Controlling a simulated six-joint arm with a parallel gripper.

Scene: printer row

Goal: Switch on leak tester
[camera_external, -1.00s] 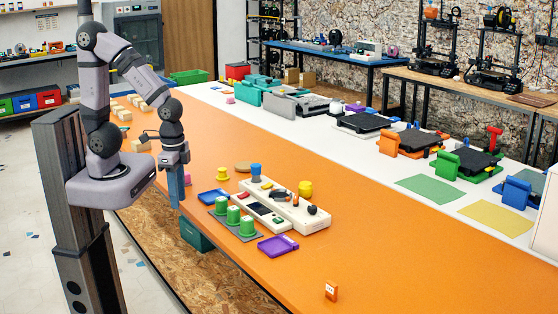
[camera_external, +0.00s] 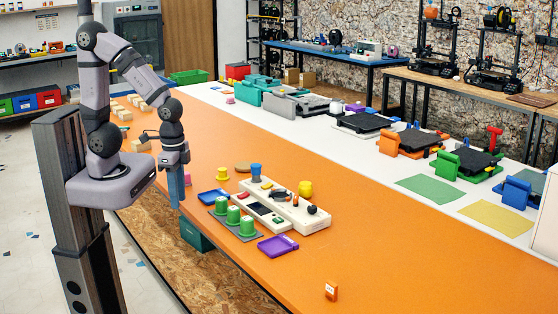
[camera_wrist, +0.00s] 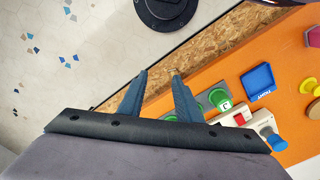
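A long cream device with a dark screen (camera_external: 264,212), likely the leak tester, lies on the orange bench beside a second cream unit (camera_external: 310,219) with dark parts and a black knob on top. No label on either is readable. In the wrist view, the end of a cream device (camera_wrist: 228,120) with a red part shows at the lower right; the rest is hidden by my gripper body or out of frame. My gripper (camera_external: 177,203) hangs at the bench's near edge, left of the devices. In the wrist view its blue fingers (camera_wrist: 160,73) are apart with nothing between them.
Several green cylinders (camera_external: 234,215) stand on a grey mat in front of the devices. A blue tray (camera_external: 213,196), a purple tray (camera_external: 278,246) and a yellow piece (camera_external: 305,188) lie around them. The bench right of the devices is clear.

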